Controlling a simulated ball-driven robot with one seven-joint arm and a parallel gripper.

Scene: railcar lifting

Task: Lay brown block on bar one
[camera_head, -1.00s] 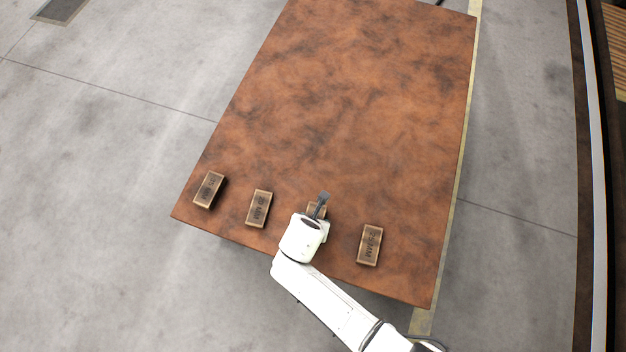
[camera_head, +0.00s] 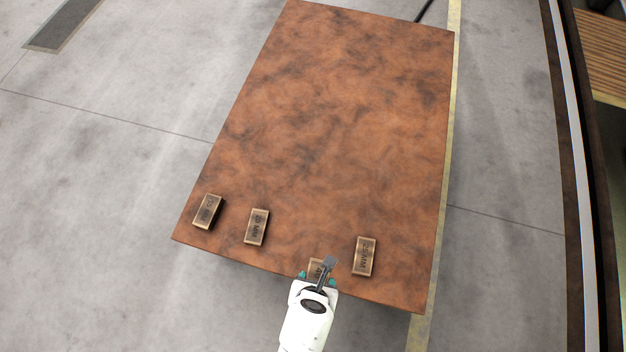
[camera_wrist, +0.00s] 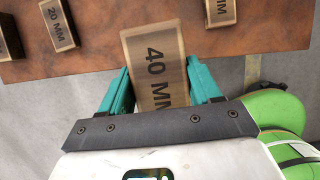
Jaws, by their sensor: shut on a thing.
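The brown block (camera_wrist: 158,58) marked "40 MM" sits between the teal fingers of my gripper (camera_wrist: 160,85) in the wrist view. The fingers are shut on its two long sides. In the head view, my gripper (camera_head: 317,276) is at the table's front edge, and the block (camera_head: 314,266) is partly hidden by it. In the wrist view the block overlaps the table's edge, with its near end over the grey floor. I cannot tell how high it is held. No bar can be made out in these views.
Other brown blocks lie on the rust-brown table (camera_head: 340,110): one at the left (camera_head: 207,211), one marked "20 MM" (camera_head: 257,227), and one marked "25 MM" (camera_head: 364,256) just right of my gripper. The table's middle and back are clear.

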